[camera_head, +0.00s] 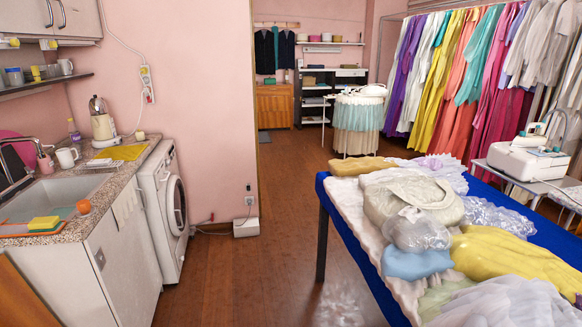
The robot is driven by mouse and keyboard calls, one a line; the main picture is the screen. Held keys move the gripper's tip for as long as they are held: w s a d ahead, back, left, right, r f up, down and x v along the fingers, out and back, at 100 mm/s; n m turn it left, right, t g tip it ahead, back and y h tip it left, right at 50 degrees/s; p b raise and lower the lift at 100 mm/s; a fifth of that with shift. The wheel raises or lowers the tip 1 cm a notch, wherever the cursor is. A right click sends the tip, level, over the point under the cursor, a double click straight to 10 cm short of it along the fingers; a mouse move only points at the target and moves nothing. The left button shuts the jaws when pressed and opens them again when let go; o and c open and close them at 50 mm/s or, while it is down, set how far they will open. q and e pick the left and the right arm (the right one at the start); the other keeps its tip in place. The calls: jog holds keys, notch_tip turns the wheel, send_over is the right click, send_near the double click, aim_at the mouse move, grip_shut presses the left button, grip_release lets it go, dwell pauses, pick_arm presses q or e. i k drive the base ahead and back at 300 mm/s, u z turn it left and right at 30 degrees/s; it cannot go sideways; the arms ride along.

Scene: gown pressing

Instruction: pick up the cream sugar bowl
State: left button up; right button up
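A small cream round thing (140,135) stands at the far right corner of the kitchen counter (138,160), next to a cream kettle (102,120). It is too small to tell surely whether it is the cream sugar bowl. A white mug (67,157) stands nearer, behind the sink. Neither of my grippers is in view.
A sink (60,192) is set in the counter, with a yellow sponge (44,223) and an orange ball-like thing (84,206) at its front. A washing machine (166,205) stands beside it. A blue table (352,243) heaped with garments is at right. Wooden floor (275,235) lies clear between.

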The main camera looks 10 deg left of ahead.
aim_at(139, 136)
jog(key=u, duration=0.45)
jog(key=i, duration=2.45)
jog(key=u, duration=0.85)
jog(key=i, duration=0.55)
jog(key=u, duration=0.3)
